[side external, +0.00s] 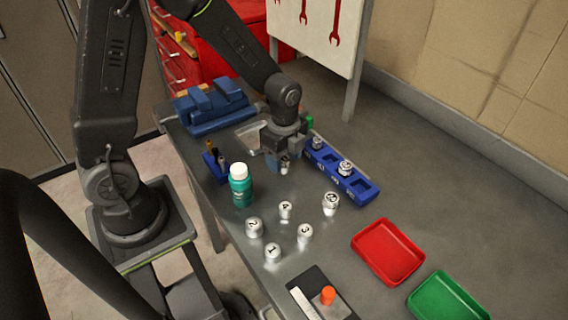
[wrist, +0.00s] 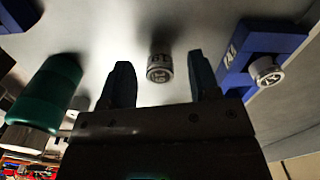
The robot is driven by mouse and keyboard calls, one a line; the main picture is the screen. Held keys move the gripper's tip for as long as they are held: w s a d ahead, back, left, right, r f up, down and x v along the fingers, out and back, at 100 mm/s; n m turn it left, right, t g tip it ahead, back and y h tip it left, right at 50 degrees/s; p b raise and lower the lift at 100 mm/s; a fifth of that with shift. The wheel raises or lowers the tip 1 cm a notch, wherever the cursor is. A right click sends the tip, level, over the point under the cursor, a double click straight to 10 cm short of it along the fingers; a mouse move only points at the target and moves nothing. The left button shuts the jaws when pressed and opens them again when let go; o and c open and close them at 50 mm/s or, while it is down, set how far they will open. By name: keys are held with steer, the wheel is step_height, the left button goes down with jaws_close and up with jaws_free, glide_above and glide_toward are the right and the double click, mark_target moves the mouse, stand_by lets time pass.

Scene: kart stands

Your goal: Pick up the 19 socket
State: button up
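My gripper (side external: 283,158) is low over the bench and points down. In the wrist view my gripper (wrist: 162,82) is open, with clear gaps between both fingers and a small silver socket (wrist: 159,68). The socket's mark looks like an upside-down 19. This socket (side external: 284,168) shows partly below the fingers in the side view; the rest is hidden by them. I cannot tell how far it sits between the fingertips. A blue socket rail (side external: 361,190) stands just right of the gripper, with one socket (side external: 346,167) and another (side external: 317,143) in it.
A green bottle (side external: 241,190) stands close to the gripper's left. Several numbered silver pieces (side external: 305,233) stand in front. A red tray (side external: 388,252) and green tray (side external: 447,298) are at front right. A blue vise (side external: 213,108) is behind. The bench right of the rail is clear.

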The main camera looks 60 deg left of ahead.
steer(key=c, duration=1)
steer(key=shift+o, duration=0.2)
steer(key=shift+r, duration=0.1)
